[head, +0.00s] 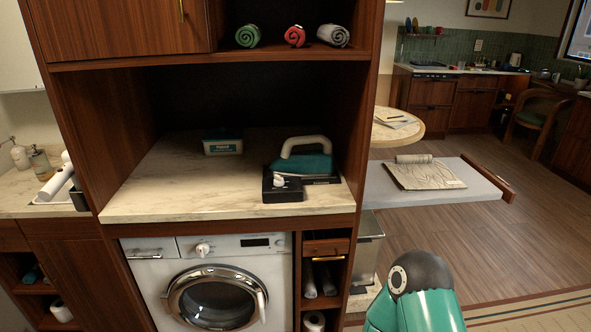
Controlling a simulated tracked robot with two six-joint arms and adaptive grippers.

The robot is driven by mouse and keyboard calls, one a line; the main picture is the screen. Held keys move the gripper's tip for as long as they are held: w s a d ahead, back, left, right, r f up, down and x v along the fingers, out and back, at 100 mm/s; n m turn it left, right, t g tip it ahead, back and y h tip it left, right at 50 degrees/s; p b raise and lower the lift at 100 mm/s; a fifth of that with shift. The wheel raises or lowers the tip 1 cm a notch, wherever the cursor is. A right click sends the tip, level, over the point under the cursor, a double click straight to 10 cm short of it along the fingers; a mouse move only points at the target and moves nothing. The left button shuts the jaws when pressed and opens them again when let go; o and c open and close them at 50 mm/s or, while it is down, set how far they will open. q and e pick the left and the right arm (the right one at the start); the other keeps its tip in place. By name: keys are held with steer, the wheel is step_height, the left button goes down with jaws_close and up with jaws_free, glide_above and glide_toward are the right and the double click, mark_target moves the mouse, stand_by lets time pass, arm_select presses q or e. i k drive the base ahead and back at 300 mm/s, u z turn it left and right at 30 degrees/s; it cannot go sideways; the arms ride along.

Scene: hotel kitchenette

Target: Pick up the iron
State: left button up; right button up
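The iron (303,163) is teal with a cream handle arched over its top. It sits on the right part of the marble counter (165,195) inside the wooden niche. A teal and dark rounded part of my own arm shows at the bottom right, well in front of and below the counter. Neither gripper is in view.
A small teal and white box (222,146) stands at the back of the counter. Niche side walls and a shelf with rolled towels (295,36) enclose the space. A washing machine (213,285) is below. A pull-out board (395,197) juts out at right. The counter's front left is clear.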

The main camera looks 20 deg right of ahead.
mark_target(318, 163)
steer(key=z, duration=0.1)
steer(key=i, duration=0.9)
steer(key=u, duration=0.05)
